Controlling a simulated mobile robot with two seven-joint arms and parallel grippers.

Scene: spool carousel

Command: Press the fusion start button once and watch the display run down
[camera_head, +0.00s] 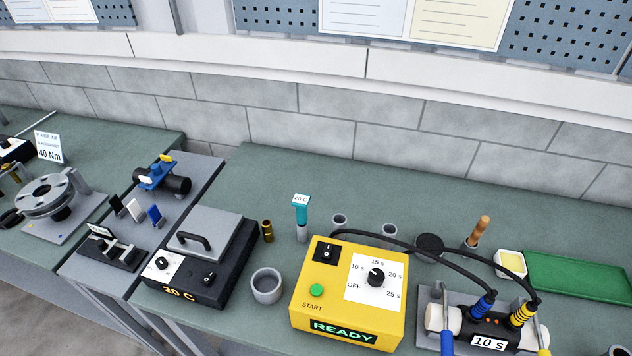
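The yellow fusion control box (300,318) stands on the green bench at the lower middle. Its green start button (317,290) sits on the left of the top face, above the word START. The display (344,331) on the front reads READY in green. A black dial (376,277) sits on a white scale marked OFF, 10 s, 15 s, 20 s and 25 s; I cannot tell its exact setting. A black switch (327,252) is at the back left of the box. Neither of my grippers is in view, and nothing covers the button.
Black cables run from the box to blue and yellow plugs (522,314) on a clamped fitting labelled 10 S (487,342). A grey cup (267,286) and a black heater plate unit (196,288) stand left of the box. A green mat (580,277) lies right. Bench behind is mostly clear.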

